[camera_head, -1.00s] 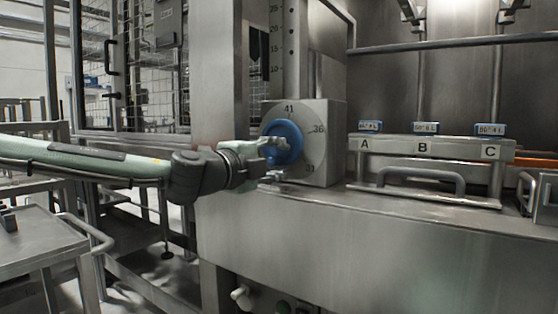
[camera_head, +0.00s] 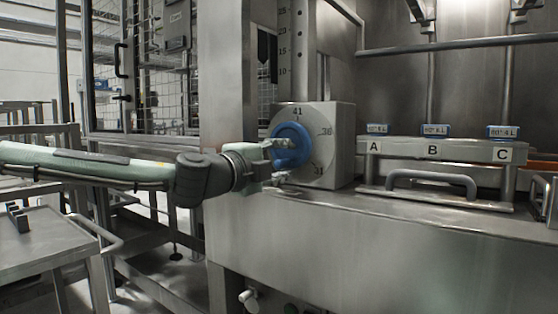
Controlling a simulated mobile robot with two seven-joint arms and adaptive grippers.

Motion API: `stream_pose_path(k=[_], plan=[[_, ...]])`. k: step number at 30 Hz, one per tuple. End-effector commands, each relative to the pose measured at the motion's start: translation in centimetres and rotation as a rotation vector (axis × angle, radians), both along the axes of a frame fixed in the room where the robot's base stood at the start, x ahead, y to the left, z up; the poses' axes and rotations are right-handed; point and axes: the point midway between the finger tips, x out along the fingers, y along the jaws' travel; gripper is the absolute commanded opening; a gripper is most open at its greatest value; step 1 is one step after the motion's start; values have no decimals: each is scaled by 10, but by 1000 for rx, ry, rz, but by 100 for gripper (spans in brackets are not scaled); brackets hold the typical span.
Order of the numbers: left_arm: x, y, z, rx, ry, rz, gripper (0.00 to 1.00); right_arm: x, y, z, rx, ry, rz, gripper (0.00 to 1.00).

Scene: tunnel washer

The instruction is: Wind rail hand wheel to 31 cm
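The blue hand wheel (camera_head: 296,139) sits on the front of a grey box with a round dial face (camera_head: 320,150). The dial reads 41 at the top, 36 at the right and 31 at the lower right. A blue part, perhaps the grip, sticks out from the wheel toward my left gripper (camera_head: 281,161). That gripper is at the wheel's lower left, fingers apart, one above and one below the blue part. I cannot tell whether they touch it. A vertical rail with a scale (camera_head: 298,45) rises behind the box. My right gripper is not in view.
A steel ledge holds a rack (camera_head: 400,150) marked A, B and C, with blue-labelled blocks and a grey handle (camera_head: 432,180) in front. A steel trolley (camera_head: 45,245) stands at the left. A mesh cage is behind my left arm.

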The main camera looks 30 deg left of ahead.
Motion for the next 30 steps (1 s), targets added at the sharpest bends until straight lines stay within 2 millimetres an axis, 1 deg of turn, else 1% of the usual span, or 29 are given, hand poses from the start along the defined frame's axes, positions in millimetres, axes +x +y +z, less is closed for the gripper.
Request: stream_pose_path(k=[1, 4, 8, 11, 12, 19, 23, 30], plan=[[-6, 1, 7, -3, -6, 2, 38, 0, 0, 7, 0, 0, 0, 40], [-16, 0, 5, -5, -3, -2, 38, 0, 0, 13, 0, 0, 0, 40], [-30, 2, 6, -6, -2, -1, 38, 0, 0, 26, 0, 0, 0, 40], [-39, -1, 5, -6, -1, -7, 38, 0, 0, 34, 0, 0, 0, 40], [-42, 1, 3, -2, -3, -4, 38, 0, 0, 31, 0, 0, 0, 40], [-57, 2, 1, -2, 1, -5, 38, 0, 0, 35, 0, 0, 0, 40], [-60, 1, -2, -2, 4, -7, 38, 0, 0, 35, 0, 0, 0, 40], [-60, 1, -3, -2, 6, -7, 38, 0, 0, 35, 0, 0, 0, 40]])
